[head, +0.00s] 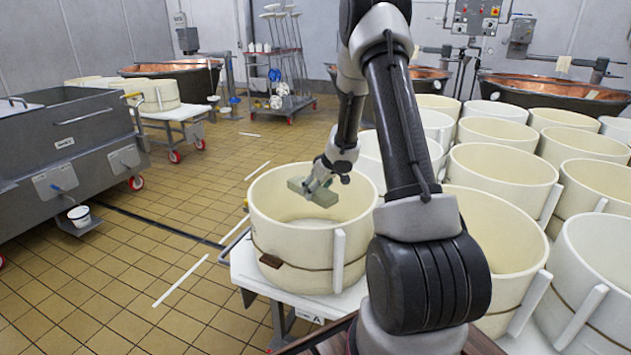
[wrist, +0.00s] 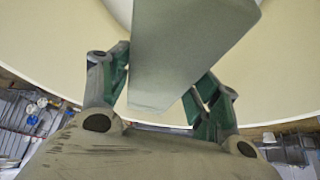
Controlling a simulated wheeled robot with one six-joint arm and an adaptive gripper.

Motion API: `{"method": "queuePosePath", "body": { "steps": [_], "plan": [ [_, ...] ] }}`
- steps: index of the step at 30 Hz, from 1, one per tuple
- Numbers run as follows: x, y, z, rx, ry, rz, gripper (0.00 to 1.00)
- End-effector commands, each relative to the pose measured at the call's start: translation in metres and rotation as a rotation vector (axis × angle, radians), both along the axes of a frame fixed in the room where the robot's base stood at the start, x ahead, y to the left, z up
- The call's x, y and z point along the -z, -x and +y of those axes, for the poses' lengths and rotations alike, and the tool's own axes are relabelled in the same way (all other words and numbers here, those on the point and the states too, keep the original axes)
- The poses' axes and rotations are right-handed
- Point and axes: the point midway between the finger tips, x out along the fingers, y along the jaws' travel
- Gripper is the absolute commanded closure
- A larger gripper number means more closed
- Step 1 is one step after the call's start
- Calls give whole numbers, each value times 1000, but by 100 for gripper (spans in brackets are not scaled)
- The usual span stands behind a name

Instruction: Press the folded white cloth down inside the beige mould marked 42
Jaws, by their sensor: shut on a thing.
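The beige mould (head: 290,245) is a large open round tub with a brown band and a pale upright bar on its wall; no number 42 is readable. My gripper (head: 318,187) is inside its mouth, near rim height. My gripper is shut on a flat grey-green slab (head: 300,187). In the wrist view the slab (wrist: 185,55) sits between both green-padded fingers and points away from my wrist. I cannot tell whether it is folded cloth. A whitish patch (head: 315,224) shows low inside the mould; I cannot tell whether it is cloth or bare floor.
The mould stands on a white-topped trolley (head: 247,272). Several similar beige moulds (head: 502,175) crowd the right side. A steel tank (head: 65,150) stands at left, copper vats (head: 175,75) behind. The tiled floor at left is mostly clear.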

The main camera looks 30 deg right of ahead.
Motion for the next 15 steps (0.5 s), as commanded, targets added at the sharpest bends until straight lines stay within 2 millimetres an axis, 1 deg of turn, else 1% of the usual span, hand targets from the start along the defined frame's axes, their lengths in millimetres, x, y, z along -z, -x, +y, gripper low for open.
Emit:
{"method": "queuePosePath", "body": {
  "steps": [15],
  "plan": [
    [56,0,0,0,-1,1,68]
  ]
}}
